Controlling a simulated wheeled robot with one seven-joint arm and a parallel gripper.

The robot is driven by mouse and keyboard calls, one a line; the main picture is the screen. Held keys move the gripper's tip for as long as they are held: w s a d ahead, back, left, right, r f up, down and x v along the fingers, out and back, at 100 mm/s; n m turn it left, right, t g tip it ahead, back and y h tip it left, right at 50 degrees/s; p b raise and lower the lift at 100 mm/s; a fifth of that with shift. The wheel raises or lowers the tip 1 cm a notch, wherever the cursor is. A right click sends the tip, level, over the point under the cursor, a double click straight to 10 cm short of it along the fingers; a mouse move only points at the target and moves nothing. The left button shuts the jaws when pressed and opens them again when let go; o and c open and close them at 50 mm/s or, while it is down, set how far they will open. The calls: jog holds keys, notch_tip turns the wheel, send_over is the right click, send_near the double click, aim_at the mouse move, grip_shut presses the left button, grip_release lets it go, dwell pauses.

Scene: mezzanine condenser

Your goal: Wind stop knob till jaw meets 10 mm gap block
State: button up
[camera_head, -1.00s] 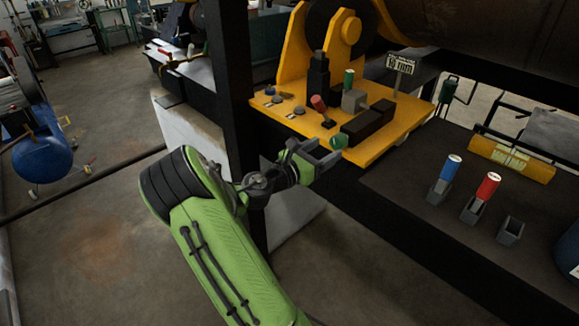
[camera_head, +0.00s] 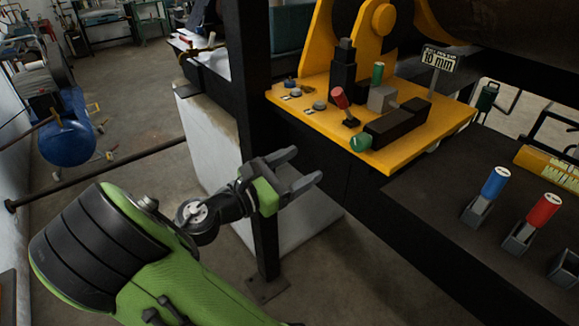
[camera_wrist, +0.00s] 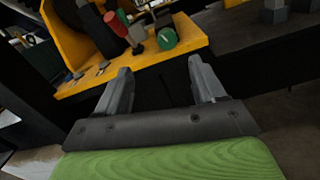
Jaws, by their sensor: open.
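The green stop knob (camera_head: 361,143) sits at the front edge of the yellow plate (camera_head: 300,113), at the end of a black block (camera_head: 398,126). It also shows in the wrist view (camera_wrist: 167,39), beyond my fingertips. A grey block (camera_head: 381,99) stands behind the black block, next to a green-topped cylinder (camera_head: 378,73); I cannot tell the jaw and gap block apart. A "10 mm" sign (camera_head: 437,58) stands at the plate's right. My gripper (camera_head: 303,166) is open and empty, left of and below the knob, apart from it.
A red-handled lever (camera_head: 339,98) and several small buttons stand on the plate left of the knob. A black post (camera_head: 254,130) rises just left of my gripper. Blue (camera_head: 495,182) and red (camera_head: 543,210) cylinders stand in holders on the dark shelf at right.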

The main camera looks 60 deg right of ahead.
aim_at(356, 145)
jog(key=shift+r, duration=0.1)
jog(key=shift+s+p, duration=0.15)
jog(key=shift+p, duration=0.2)
jog(key=shift+n, duration=0.6)
jog(key=p+x, duration=0.1)
jog(key=x, duration=0.5)
jog(key=f+x, duration=0.1)
jog(key=x, duration=0.4)
jog(key=f+p+x, duration=0.1)
jog(key=x, duration=0.5)
jog(key=shift+s+d+p, duration=0.25)
jog(key=shift+s+p, duration=0.05)
jog(key=shift+s, duration=0.1)
jog(key=shift+a+r, duration=0.1)
jog(key=c, duration=1)
jog(key=m+b, duration=0.1)
jog(key=m, duration=0.2)
jog(key=shift+c, duration=0.2)
